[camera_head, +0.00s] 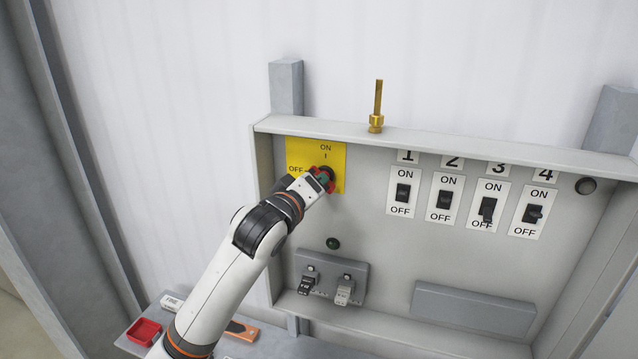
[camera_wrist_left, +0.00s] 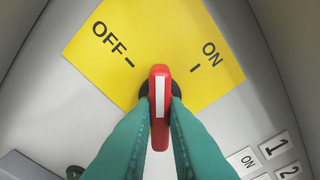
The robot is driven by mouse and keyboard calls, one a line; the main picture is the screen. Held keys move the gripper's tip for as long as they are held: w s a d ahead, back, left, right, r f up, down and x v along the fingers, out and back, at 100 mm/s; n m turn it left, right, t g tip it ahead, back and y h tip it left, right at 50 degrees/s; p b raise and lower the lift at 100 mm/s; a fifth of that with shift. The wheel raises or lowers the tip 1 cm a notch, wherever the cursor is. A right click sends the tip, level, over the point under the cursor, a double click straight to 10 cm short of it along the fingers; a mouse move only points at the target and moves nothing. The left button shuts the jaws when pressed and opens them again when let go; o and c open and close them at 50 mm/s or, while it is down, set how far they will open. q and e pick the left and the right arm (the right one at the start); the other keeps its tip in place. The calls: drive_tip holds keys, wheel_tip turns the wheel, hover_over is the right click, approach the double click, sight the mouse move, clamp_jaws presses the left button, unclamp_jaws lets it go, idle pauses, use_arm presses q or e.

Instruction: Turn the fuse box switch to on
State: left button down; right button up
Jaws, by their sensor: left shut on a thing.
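The fuse box switch is a red rotary handle with a white stripe (camera_wrist_left: 160,95), on a black round base. It sits on a yellow plate (camera_head: 332,158) marked OFF and ON, which also shows in the wrist view (camera_wrist_left: 215,85). In the wrist view the handle points between the OFF mark and the ON mark, at neither of them. My left gripper (camera_head: 324,180) has its green fingers on both sides of the handle and is shut on it. In the head view the gripper hides most of the handle. My right gripper is not in view.
Right of the plate are black toggle switches numbered 1 to 4 (camera_head: 445,199). Below are a green button (camera_head: 333,243) and a grey block with two small levers (camera_head: 330,277). The box's raised rim (camera_head: 440,145) surrounds the panel. A red tray (camera_head: 144,331) lies on a lower-left shelf.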

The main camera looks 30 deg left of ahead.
use_arm(q)
drive_tip(key=shift+m, duration=0.5)
drive_tip(key=m, duration=0.4)
drive_tip(key=shift+d+y, duration=0.1)
drive_tip(key=shift+y, duration=0.3)
drive_tip(key=shift+g, duration=0.3)
drive_tip(key=m, duration=0.3)
drive_tip(key=shift+m+y, duration=0.3)
drive_tip(key=shift+y, duration=0.1)
drive_tip(key=c, duration=1.3)
unclamp_jaws()
